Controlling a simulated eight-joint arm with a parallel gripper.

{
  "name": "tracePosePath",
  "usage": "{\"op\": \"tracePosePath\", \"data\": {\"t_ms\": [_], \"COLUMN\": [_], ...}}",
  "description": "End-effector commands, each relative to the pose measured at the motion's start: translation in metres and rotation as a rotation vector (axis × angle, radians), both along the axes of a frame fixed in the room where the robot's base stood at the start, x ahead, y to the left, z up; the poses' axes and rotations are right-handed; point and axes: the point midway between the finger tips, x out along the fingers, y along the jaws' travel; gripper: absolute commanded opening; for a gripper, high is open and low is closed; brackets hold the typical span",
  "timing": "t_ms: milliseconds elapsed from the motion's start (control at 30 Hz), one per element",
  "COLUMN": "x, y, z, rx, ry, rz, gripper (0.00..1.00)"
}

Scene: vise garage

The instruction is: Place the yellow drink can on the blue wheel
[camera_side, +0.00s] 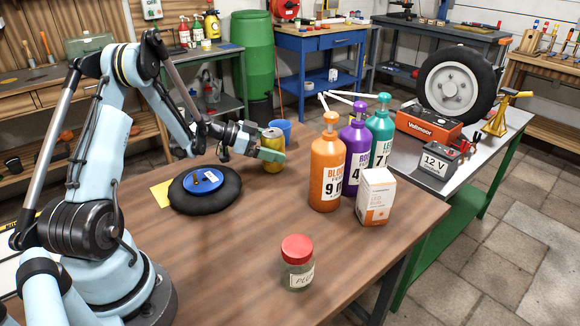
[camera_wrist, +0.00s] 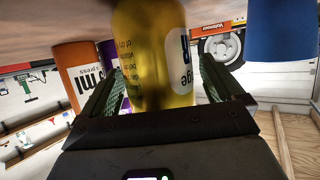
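The yellow drink can (camera_side: 273,152) stands at the far side of the wooden table and fills the middle of the wrist view (camera_wrist: 158,55). My gripper (camera_side: 268,152) is around the can, one finger on each side. In the wrist view (camera_wrist: 160,85) narrow gaps show between the fingers and the can, so the gripper looks open. The blue wheel (camera_side: 203,183) is a blue disc in the black tire (camera_side: 222,203), lying flat to the left of the can. The can's underside is hidden.
A blue cup (camera_side: 282,128) stands close behind the can. Orange, purple and teal bottles (camera_side: 327,165) and a white box (camera_side: 376,195) stand right. A red-lidded jar (camera_side: 298,265) is in front. A yellow sheet (camera_side: 161,194) lies by the tire. The table's middle is clear.

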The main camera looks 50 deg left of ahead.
Motion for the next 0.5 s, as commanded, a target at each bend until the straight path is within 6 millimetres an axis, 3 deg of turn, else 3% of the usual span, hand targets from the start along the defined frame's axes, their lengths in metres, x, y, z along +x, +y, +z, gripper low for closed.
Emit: {"op": "tracePosePath", "data": {"t_ms": [267, 500], "x": [-0.005, -0.037], "y": [0.004, 0.023], "z": [0.003, 0.018], "rx": [0.000, 0.000], "ry": [0.000, -0.001], "rz": [0.002, 0.005], "gripper": [0.95, 0.95]}}
